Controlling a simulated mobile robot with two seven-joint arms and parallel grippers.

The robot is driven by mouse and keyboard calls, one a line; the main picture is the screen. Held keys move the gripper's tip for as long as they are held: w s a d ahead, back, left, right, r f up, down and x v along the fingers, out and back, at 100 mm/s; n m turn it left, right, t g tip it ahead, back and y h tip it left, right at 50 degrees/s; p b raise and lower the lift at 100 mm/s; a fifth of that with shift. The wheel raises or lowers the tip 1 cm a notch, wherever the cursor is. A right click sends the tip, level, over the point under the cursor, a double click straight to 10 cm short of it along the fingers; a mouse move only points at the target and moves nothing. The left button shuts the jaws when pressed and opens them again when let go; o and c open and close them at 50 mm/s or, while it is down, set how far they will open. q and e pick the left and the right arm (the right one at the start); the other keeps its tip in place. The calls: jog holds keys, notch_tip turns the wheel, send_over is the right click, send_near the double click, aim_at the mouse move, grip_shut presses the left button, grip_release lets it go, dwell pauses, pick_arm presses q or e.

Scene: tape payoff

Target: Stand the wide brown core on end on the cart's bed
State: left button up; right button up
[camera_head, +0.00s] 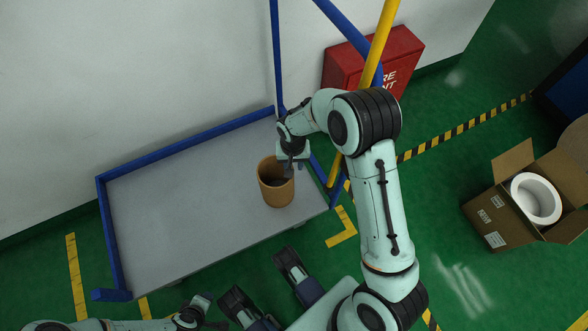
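The wide brown core (275,190) stands upright on the grey bed (190,200) of the blue-framed cart, near the bed's right end. Its open end faces up, and its lower edge appears to meet the bed. My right gripper (289,171) reaches down from above at the core's far right rim. A dark finger overlaps the opening there; the other finger is hard to make out, so I cannot tell whether the gripper clamps the wall. My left gripper (198,308) is low at the bottom edge, in front of the cart and away from the core; its fingers are unclear.
The bed left of the core is empty. Blue rails (185,146) edge it, and a yellow post (371,65) rises at its right end. A red box (398,50) is by the wall. An open carton (508,222) holding a white roll (535,199) stands on the right floor.

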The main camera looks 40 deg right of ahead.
notch_tip(320, 180, up, 3)
jog(key=shift+p, duration=0.3)
jog(key=shift+r, duration=0.5)
pick_arm(q)
jog(key=shift+s+d+r, duration=0.25)
jog(key=shift+d+r, duration=0.15)
jog(key=shift+r, duration=0.3)
pick_arm(e)
jog(key=shift+f, duration=0.1)
